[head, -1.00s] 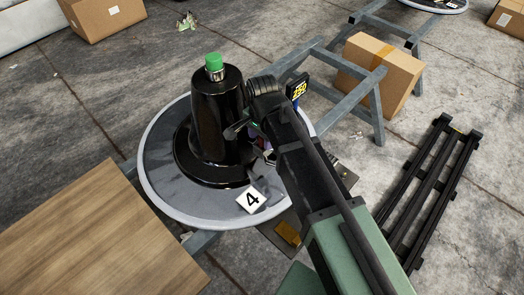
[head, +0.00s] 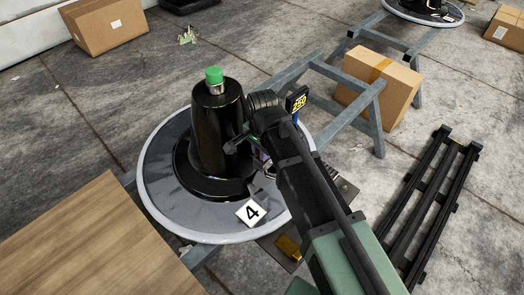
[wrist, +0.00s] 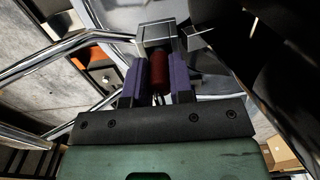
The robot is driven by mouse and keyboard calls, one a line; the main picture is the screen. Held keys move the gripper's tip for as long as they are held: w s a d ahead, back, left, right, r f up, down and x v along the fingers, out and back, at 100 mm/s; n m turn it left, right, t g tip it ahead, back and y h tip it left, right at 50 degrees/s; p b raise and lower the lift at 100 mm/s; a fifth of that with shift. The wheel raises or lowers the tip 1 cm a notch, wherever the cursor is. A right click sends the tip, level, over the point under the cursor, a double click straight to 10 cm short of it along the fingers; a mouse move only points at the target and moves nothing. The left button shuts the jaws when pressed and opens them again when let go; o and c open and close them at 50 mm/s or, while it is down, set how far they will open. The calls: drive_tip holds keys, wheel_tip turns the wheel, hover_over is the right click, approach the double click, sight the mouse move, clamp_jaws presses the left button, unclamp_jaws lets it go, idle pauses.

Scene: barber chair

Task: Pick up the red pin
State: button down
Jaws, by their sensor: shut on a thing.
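The red pin (wrist: 158,70) is a dark red cylinder in the wrist view, between the two purple finger pads of my gripper (wrist: 158,82). My gripper is shut on it. A grey metal block (wrist: 157,36) is right at the pin's far end; I cannot tell whether the pin is still seated in it. In the head view my arm hides the pin, and my gripper (head: 262,158) is mostly hidden beside the black column.
The glossy black column (head: 215,130) with a green cap (head: 214,75) stands on a round grey disc (head: 160,205) beside my arm. A number 4 card (head: 251,212) lies on the disc. A wooden board (head: 85,245) is at lower left. Steel trestle rails (head: 330,75) lie behind.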

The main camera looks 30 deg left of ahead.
wheel_tip(320, 180, up, 28)
drive_tip(key=p, duration=2.7)
drive_tip(key=shift+p, duration=0.3)
